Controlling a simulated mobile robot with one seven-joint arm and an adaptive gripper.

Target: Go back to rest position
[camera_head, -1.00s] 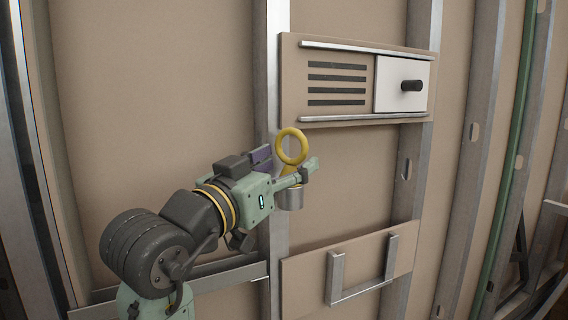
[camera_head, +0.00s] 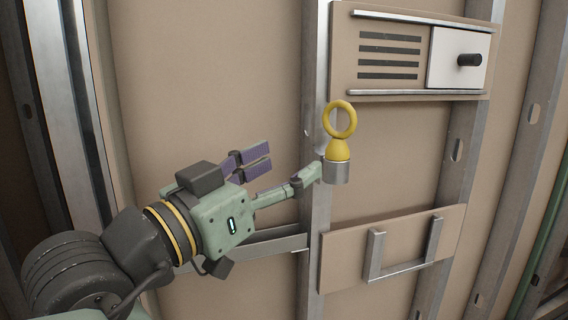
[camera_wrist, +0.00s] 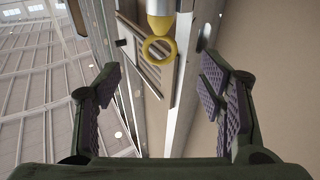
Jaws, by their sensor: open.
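My gripper (camera_head: 286,168) is open and empty, its purple-padded fingers spread apart. It is left of a yellow ring-handled piece (camera_head: 338,150), which stands upright in a small metal cup (camera_head: 336,173) at the wall strut. In the wrist view the open gripper (camera_wrist: 160,85) has a clear gap between its fingers. The yellow ring (camera_wrist: 159,63) shows ahead, beyond the fingertips and apart from them. In the head view one finger partly overlaps the cup's left edge; whether it touches cannot be told there.
A panel with dark slots (camera_head: 388,57) and a white box with a black knob (camera_head: 459,57) is at upper right. A lower panel (camera_head: 345,255) carries a metal U-shaped handle (camera_head: 402,270). Vertical metal struts (camera_head: 316,120) line the beige wall.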

